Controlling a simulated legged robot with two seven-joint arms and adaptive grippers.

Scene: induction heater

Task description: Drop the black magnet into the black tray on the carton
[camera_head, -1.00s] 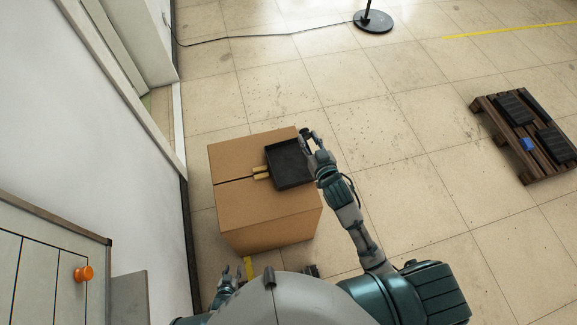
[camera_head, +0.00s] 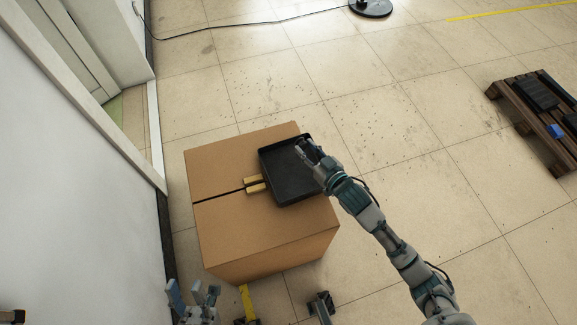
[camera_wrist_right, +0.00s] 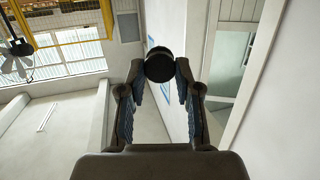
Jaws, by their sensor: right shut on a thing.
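The black tray (camera_head: 290,180) lies on top of the brown carton (camera_head: 225,165), with its yellow-brown handles toward the left. My right gripper (camera_head: 303,148) is over the tray's far right part, reaching in from the right. In the right wrist view, its fingers (camera_wrist_right: 160,85) are shut on the round black magnet (camera_wrist_right: 159,66) at their tips. In the head view the magnet is hard to make out against the dark tray. My left gripper (camera_head: 193,294) is low at the bottom left, in front of the carton, with fingers spread and empty.
A wooden pallet (camera_head: 515,115) with black items and a blue object (camera_head: 556,131) stands at the right. A round black stand base (camera_head: 371,7) and its cable are at the back. A white wall (camera_head: 70,200) runs along the left. Tiled floor between carton and pallet is clear.

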